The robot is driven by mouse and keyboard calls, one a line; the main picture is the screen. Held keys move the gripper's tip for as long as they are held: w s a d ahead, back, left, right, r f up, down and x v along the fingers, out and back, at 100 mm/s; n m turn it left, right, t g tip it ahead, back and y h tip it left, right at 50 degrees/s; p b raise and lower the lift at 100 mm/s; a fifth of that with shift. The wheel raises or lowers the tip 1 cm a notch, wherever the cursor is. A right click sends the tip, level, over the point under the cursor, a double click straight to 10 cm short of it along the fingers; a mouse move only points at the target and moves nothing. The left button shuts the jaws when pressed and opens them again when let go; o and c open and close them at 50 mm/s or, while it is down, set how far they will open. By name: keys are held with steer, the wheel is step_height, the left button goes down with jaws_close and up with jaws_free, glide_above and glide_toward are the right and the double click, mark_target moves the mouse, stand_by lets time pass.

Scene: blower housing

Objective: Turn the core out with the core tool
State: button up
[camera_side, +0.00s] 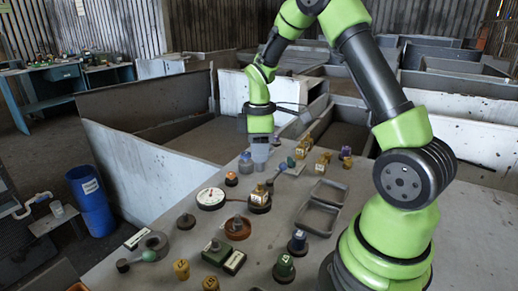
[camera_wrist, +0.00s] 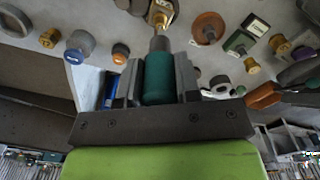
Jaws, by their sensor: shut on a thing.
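My gripper (camera_side: 260,158) points down over the table in the side view. In the wrist view my gripper (camera_wrist: 158,85) is shut on the teal handle of a tool (camera_wrist: 158,78), with a finger on each side. The tool's grey shaft (camera_wrist: 159,44) reaches toward a small brass piece (camera_wrist: 160,17). This looks like the brass piece (camera_side: 260,190) on a dark round base (camera_side: 260,207) below my gripper in the side view. I cannot tell whether the tool tip touches the brass piece. In the side view the fingers largely hide the tool.
Several knobbed parts crowd around, including a white-faced disc (camera_side: 210,199), a brown round dish (camera_side: 238,229) and a green block (camera_side: 216,252). Two shallow grey trays (camera_side: 318,217) lie to the right. A sloped pale panel (camera_side: 140,170) borders the table's left side.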

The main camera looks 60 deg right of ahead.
mark_target(260, 171)
steer(key=m, duration=0.6)
steer(key=shift+m, duration=0.3)
steer(key=m, duration=0.6)
steer(key=shift+f+m, duration=0.35)
steer(key=shift+m, duration=0.15)
steer(key=shift+f, duration=1.15)
steer(key=shift+f, duration=0.2)
steer(key=shift+f, duration=0.3)
steer(key=shift+f, duration=1)
steer(key=n, duration=0.4)
